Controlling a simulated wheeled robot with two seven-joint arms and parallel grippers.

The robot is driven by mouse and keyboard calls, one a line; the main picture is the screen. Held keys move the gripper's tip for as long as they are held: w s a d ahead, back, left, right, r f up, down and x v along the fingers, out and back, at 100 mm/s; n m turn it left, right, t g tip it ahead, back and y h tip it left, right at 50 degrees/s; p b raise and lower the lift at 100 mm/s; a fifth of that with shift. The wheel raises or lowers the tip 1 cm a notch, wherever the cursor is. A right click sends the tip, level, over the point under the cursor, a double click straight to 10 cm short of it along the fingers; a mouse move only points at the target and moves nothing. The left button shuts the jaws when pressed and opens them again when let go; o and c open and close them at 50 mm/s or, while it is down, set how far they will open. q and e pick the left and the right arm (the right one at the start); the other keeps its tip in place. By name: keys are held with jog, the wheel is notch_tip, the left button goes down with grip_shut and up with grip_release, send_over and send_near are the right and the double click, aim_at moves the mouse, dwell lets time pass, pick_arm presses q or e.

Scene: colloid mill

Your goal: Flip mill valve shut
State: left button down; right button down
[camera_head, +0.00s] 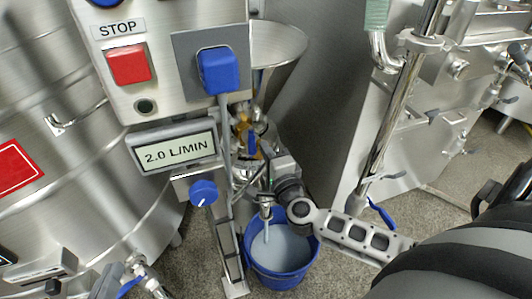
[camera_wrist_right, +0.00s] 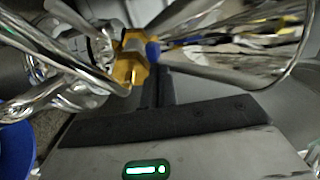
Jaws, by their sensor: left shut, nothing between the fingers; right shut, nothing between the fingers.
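The mill valve is in the cluster of metal and brass fittings below the control panel, with a blue lever (camera_head: 252,145) on it in the head view. In the right wrist view a brass fitting (camera_wrist_right: 130,58) and a small blue part (camera_wrist_right: 152,50) lie just beyond my fingertips. My right gripper (camera_head: 266,172) is at this cluster, its fingers shut and empty; the wrist view shows them (camera_wrist_right: 160,75) too. I cannot tell whether they touch the lever. A pale stream falls from the outlet (camera_head: 266,212) into a blue bucket (camera_head: 283,282). My left gripper is not in view.
The control panel (camera_head: 175,18) with a red stop button (camera_head: 129,64) and a "2.0 L/MIN" display (camera_head: 176,150) stands above left. A blue knob (camera_head: 203,193) is below it. Steel tanks stand at left; a vertical pipe (camera_head: 393,120) stands at right.

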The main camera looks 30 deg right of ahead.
jog(key=shift+a, duration=0.1)
